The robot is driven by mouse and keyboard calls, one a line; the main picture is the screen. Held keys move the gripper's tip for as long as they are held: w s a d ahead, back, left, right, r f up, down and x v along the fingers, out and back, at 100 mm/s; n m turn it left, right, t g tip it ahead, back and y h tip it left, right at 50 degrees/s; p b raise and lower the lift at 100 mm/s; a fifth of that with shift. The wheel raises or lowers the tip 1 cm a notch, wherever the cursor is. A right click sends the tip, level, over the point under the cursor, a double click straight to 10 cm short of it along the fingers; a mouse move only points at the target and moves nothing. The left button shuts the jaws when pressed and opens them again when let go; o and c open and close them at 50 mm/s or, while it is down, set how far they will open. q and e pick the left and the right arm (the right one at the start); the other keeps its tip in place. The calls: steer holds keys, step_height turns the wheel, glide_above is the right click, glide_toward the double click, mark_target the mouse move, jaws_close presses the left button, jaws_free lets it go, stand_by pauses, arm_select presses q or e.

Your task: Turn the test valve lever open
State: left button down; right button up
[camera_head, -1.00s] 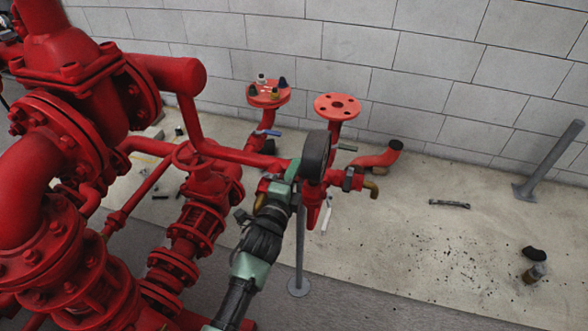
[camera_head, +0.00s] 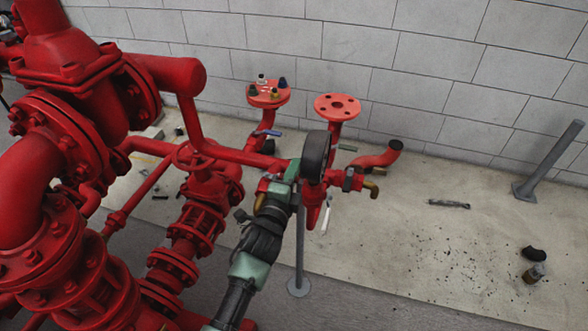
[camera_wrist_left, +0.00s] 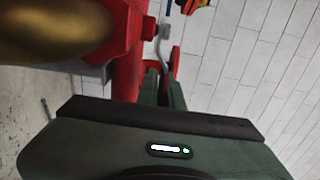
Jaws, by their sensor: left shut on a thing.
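My left gripper (camera_head: 291,172) reaches up from the bottom of the head view to the red pipe end, beside the round black gauge (camera_head: 315,157). In the left wrist view its two dark green fingers (camera_wrist_left: 163,88) are close together by the red pipe (camera_wrist_left: 130,75). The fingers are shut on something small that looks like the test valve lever. The grip point is mostly hidden by the fingers and the gauge. A brass part (camera_wrist_left: 50,28) fills the wrist view's upper left. My right gripper is not in view.
Large red pipes and flanges (camera_head: 65,245) fill the left. A grey post (camera_head: 299,250) supports the pipe. The floor at right is mostly open, with a loose wrench (camera_head: 449,204).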

arm_select(q)
steer(key=s+m+g+h+p, duration=0.1)
steer(key=h+p, duration=0.1)
steer(key=m+g+h+p, duration=0.1)
steer(key=m+h+p, duration=0.1)
steer(key=shift+s, duration=0.4)
steer(key=c, duration=1.6)
jaws_free()
steer(key=shift+o, duration=0.2)
steer(key=v, duration=0.7)
steer(key=shift+s+a+b, duration=0.25)
steer(key=shift+s+b, duration=0.05)
steer(key=shift+s, duration=0.05)
steer(key=shift+c, duration=0.3)
